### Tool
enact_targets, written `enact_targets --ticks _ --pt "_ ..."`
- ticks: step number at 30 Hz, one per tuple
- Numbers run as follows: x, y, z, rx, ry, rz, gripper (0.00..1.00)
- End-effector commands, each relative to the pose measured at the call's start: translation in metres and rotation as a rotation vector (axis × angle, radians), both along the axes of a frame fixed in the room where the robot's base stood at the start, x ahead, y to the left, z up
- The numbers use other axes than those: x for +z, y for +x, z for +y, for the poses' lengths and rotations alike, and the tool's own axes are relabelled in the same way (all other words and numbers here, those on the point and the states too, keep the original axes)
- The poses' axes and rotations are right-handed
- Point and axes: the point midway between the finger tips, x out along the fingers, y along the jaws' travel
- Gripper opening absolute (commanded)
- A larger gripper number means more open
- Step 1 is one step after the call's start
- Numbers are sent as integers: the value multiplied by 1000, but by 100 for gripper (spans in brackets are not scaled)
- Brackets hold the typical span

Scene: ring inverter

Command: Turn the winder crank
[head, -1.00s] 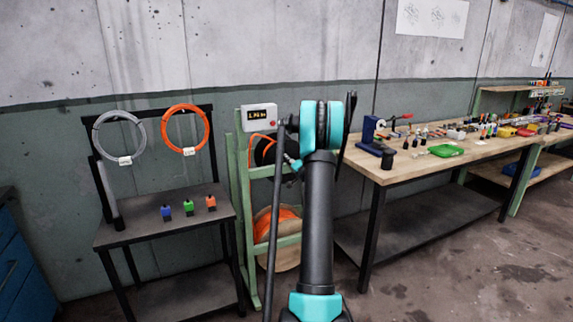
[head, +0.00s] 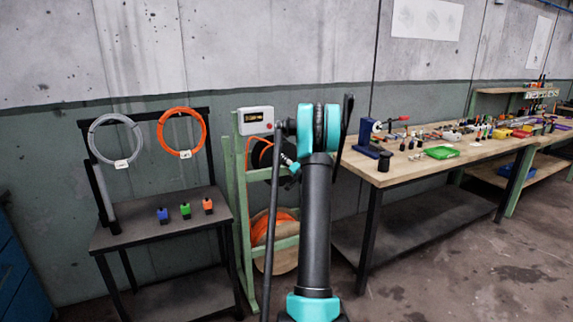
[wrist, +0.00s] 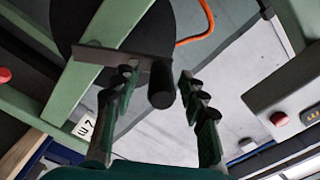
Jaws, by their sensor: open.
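The winder is a green frame (head: 239,190) with a dark reel (head: 262,155) in its upper part. In the wrist view, its crank shows as a flat dark arm (wrist: 105,56) ending in a black cylindrical handle (wrist: 162,88). My gripper (wrist: 157,76) is open, with one finger on each side of the handle in that view. The handle appears between the fingertips; contact is not clear. In the head view, my arm hides the crank, and only a small part of my gripper (head: 291,163) shows beside the reel.
A control box (head: 255,120) with a display and red button sits on top of the frame. An orange coil (head: 268,228) lies low in it. A dark stand (head: 165,230) with hanging coils is at left. A cluttered workbench (head: 400,172) is close at right.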

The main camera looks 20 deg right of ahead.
Motion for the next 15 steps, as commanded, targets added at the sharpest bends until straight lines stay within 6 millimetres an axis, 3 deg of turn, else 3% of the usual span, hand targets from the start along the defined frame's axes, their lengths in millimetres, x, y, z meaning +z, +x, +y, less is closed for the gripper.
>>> enact_targets --ticks 7,15 --pt "0 -19 -1 0 0 0 43" --pt "0 -74 -3 -2 0 0 43"
